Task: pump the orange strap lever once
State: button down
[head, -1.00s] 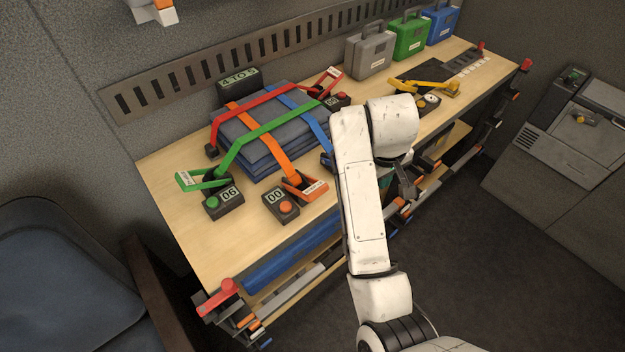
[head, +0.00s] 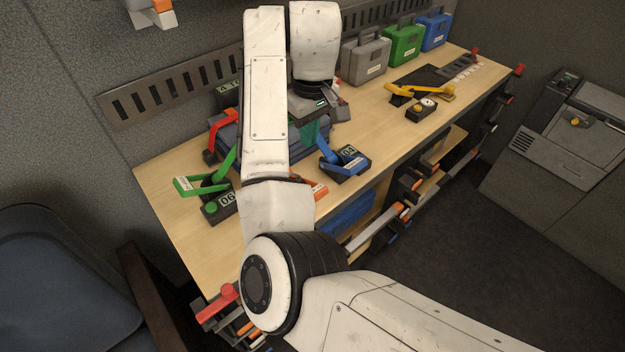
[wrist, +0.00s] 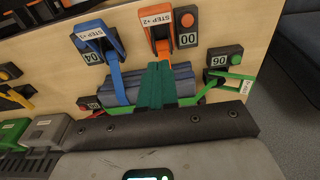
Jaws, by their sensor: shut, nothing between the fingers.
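The orange strap lever (wrist: 158,20), labelled "STEP +2", stands at the top middle of the wrist view beside its box (wrist: 186,38) reading 00. In the head view only the tip of the orange lever (head: 319,191) shows past my arm; its box is hidden. An orange strap (wrist: 165,52) runs from it over the dark blue folded bundle (wrist: 184,73). My gripper has teal fingers, pressed together and empty (wrist: 158,66), pointing toward the orange strap over the bundle, apart from the lever. In the head view my gripper (head: 309,138) is partly visible above the bundle.
The blue lever (wrist: 97,38) and its box reading 04 stand on one side of the orange one. The green lever (wrist: 238,85) and its box reading 06 (wrist: 222,59) stand on the other. Grey, green and blue cases (head: 404,43) stand at the back right.

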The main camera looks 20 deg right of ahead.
jog(key=shift+f, duration=0.1)
send_over(312, 190)
notch_tip(312, 190, down, 12)
jog(key=shift+a+f, duration=0.1)
jog(key=shift+a, duration=0.05)
jog(key=shift+s+f, duration=0.25)
jog(key=shift+f, duration=0.35)
